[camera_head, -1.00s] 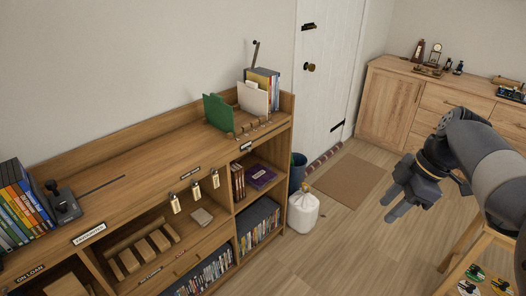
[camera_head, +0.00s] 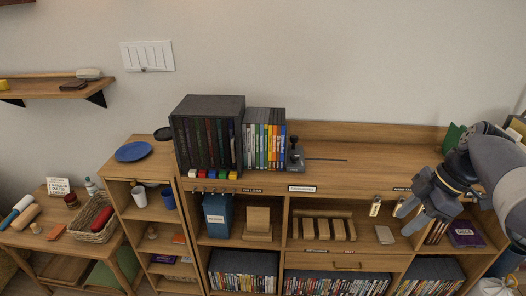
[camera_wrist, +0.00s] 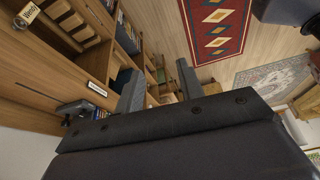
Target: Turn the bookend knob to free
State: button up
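The bookend (camera_head: 295,160) is a dark grey block with a dark round knob (camera_head: 294,139) on top. It stands on the shelf top against the right end of a row of DVD cases (camera_head: 262,142), beside a thin slot running to the right. How the knob is set is too small to tell. My gripper (camera_head: 407,211) is in front of the shelf's right part, well to the right of the bookend and apart from it. Its two fingers (camera_wrist: 156,88) are spread with nothing between them in the wrist view.
A dark case holder (camera_head: 208,137) stands left of the DVD row. The shelf top right of the bookend is clear up to a green file (camera_head: 453,137). Padlocks hang below the right front edge. A blue plate (camera_head: 133,151) lies on the lower cabinet.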

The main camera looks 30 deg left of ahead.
aim_at(294, 158)
jog(key=i+j+u, duration=0.15)
jog(key=i+u, duration=0.3)
jog(key=i, duration=0.2)
jog(key=i+l+u, duration=0.1)
jog(key=i+u, duration=0.35)
jog(key=i, duration=0.25)
